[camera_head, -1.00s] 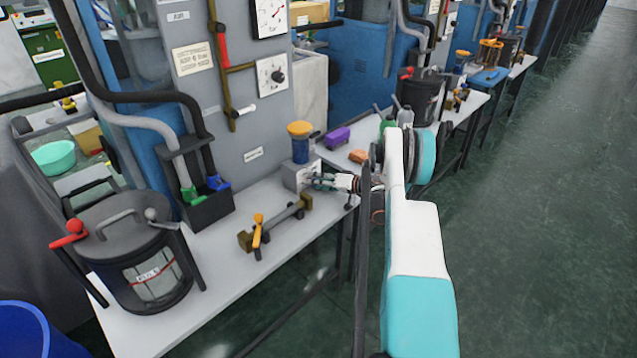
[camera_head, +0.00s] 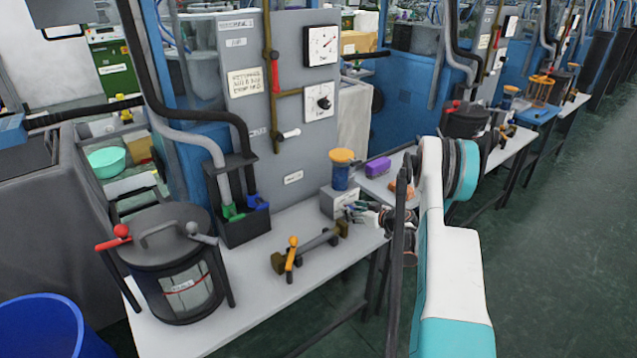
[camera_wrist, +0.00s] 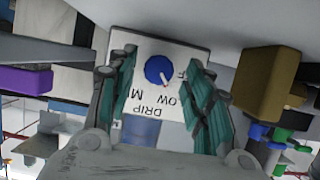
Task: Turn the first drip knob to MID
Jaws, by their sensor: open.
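The drip knob (camera_wrist: 158,70) is a round blue knob with a white pointer, on a white labelled plate (camera_wrist: 150,38) in the wrist view. The lettering appears upside down; DRIP, part of LOW and an M can be read. The pointer slants down and right in that view, toward the LOW lettering. My gripper (camera_head: 354,210) is open, its green-padded fingers on either side of the knob, with gaps visible between pads and knob. In the head view it is beside the grey box (camera_head: 334,201) under a yellow-capped blue cylinder (camera_head: 341,172); the knob is hidden there.
The white bench (camera_head: 255,318) also holds a lidded dark pot (camera_head: 165,240), a brown-ended bar with an orange lever (camera_head: 293,254), and a black holder with hoses (camera_head: 240,230). A purple block (camera_head: 378,167) lies beyond the box. Open floor is at right.

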